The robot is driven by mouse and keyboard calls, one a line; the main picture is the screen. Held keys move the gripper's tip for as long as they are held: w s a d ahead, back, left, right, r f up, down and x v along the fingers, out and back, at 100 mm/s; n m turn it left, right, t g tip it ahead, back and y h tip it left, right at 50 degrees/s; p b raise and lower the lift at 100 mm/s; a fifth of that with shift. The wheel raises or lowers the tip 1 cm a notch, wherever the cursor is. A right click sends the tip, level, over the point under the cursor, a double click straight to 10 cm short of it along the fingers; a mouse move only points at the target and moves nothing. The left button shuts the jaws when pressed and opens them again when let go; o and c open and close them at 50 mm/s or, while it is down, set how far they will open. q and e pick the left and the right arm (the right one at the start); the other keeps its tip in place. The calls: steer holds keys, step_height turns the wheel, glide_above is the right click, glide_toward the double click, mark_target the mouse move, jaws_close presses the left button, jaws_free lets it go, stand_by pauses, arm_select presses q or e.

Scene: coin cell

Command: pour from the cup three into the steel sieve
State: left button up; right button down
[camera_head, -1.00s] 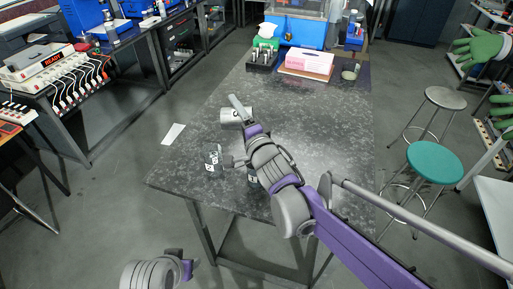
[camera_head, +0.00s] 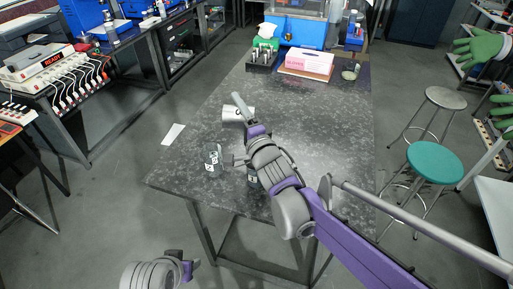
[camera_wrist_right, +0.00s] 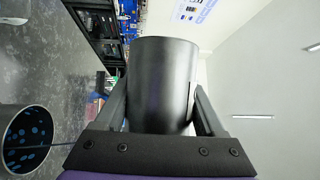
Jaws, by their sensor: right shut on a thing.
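My right gripper (camera_head: 245,113) is shut on a cup (camera_head: 231,116), pale metallic in the head view. In the right wrist view the held cup (camera_wrist_right: 163,85) is a smooth dark cylinder between the fingers, lying roughly on its side; its contents are not visible. A round open vessel (camera_wrist_right: 24,140) with blue dots inside shows at the lower left of the wrist view; I cannot tell whether it is the steel sieve. A dark vessel with white labels (camera_head: 213,157) stands on the table left of my right arm. My left gripper (camera_head: 187,268) shows at the bottom, its fingers unclear.
Another small labelled vessel (camera_head: 252,175) is partly hidden by my right arm. A grey cup (camera_head: 349,73) stands at the far right of the table (camera_head: 325,125), near a pink and white box (camera_head: 308,63) and a dark rack (camera_head: 262,62). The table's middle is clear.

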steer(key=shift+w, duration=0.15)
steer(key=shift+a+r, duration=0.1)
steer(key=shift+d+m+t, duration=0.2)
steer(key=shift+m+t, duration=0.1)
steer(key=shift+m, duration=0.1)
